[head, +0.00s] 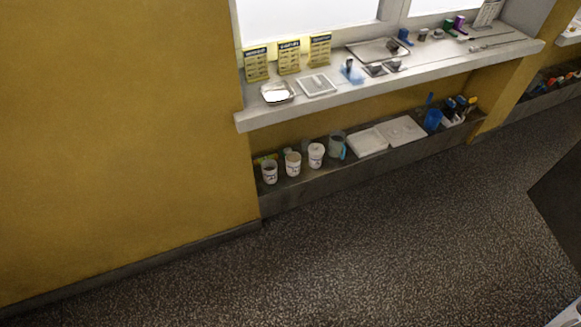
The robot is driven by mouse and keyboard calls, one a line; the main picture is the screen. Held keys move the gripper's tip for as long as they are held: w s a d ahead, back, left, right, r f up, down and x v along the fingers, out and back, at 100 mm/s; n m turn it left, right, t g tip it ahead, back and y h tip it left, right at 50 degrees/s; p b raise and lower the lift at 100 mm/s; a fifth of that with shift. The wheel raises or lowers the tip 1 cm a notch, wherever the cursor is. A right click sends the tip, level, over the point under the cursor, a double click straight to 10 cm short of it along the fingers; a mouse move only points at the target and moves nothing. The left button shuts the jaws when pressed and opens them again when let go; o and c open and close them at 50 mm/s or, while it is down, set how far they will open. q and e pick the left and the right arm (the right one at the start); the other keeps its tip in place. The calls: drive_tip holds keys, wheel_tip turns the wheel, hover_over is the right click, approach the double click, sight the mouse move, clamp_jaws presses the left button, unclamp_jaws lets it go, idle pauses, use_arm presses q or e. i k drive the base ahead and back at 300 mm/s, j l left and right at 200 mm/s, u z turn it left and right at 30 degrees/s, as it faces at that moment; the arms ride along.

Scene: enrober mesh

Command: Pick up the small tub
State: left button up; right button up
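Several small white tubs with dark marks stand upright on the low ledge under the window. The left tub (269,173), the middle tub (293,165) and the right tub (316,156) form a row. A greyish, see-through container (336,147) stands just right of them. I cannot tell which one is the small tub of the task. Neither of my grippers shows in the head view.
The window sill (420,77) above holds a metal tray (378,50), yellow cards (289,57) and small items. White flat boxes (402,131) and a blue cup (433,120) share the low ledge. The speckled floor (330,250) before it is clear. A dark panel (560,210) stands at right.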

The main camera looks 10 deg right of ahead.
sight(293, 159)
drive_tip(key=i+j+z, duration=0.15)
drive_tip(key=i+z, duration=0.2)
drive_tip(key=i, duration=0.15)
drive_tip(key=z, duration=2.6)
drive_tip(key=u, duration=2.65)
drive_tip(key=i+l+u, duration=0.2)
drive_tip(key=l, duration=0.7)
drive_tip(key=i+l+u, duration=0.2)
drive_tip(key=l, duration=0.7)
drive_tip(key=i+l+u, duration=0.25)
drive_tip(key=l, duration=0.7)
drive_tip(key=l+u, duration=0.2)
drive_tip(key=l, duration=0.7)
